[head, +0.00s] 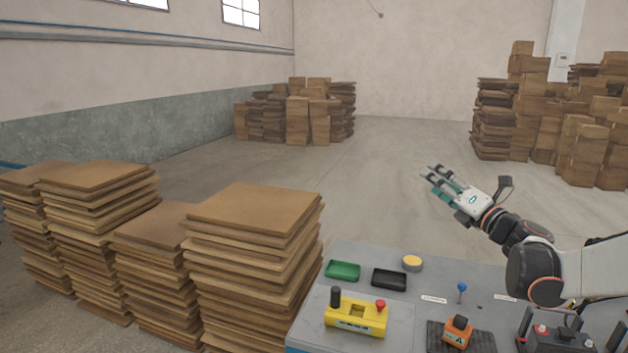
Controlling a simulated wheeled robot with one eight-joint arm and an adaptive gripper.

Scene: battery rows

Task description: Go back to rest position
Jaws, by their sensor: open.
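My gripper (434,181) is in the right half of the head view, raised above the far edge of the grey workbench (413,291). Its fingers point up and to the left. It is open, with nothing between the fingers. My arm reaches in from the right edge of the view. The gripper is apart from everything on the bench.
The bench holds a yellow box (357,318), a green tray (343,270), a black tray (389,279), a yellow round piece (412,263) and an orange device (458,331). Cardboard stacks (255,255) stand left. Boxes (540,115) stand at the back; open floor lies between.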

